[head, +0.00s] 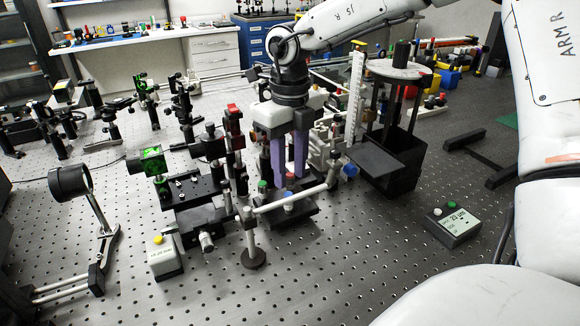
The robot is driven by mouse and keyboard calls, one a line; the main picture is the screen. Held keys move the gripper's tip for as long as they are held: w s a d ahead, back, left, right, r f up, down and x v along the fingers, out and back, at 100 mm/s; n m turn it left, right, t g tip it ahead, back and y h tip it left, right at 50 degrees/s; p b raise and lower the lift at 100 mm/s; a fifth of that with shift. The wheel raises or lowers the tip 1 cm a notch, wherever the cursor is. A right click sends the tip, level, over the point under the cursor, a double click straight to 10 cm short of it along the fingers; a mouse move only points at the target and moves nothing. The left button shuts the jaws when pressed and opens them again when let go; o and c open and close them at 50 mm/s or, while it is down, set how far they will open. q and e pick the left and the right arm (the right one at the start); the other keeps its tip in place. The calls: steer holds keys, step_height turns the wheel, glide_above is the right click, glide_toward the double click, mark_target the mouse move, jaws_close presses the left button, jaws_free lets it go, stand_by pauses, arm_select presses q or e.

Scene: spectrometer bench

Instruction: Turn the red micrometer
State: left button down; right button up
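My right gripper (288,174) comes down over the bench in the middle of the head view, its two purple fingers pointing down and apart. A small red knob (290,176), which looks like the red micrometer, shows between the fingertips. I see a gap between the fingers and cannot make out contact with the knob. A green knob (263,185) stands just left of the fingers, and a blue knob (288,196) sits just below them. Much of the mount around the red knob is hidden by the fingers and a pale rod. My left gripper is not in view.
A pale horizontal rod (295,199) on a post crosses in front of the fingers. A red-topped black mount (234,120) stands close on the left, a black stand (402,150) on the right. A display box (453,224) sits front right.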

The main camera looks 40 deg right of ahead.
jaws_close()
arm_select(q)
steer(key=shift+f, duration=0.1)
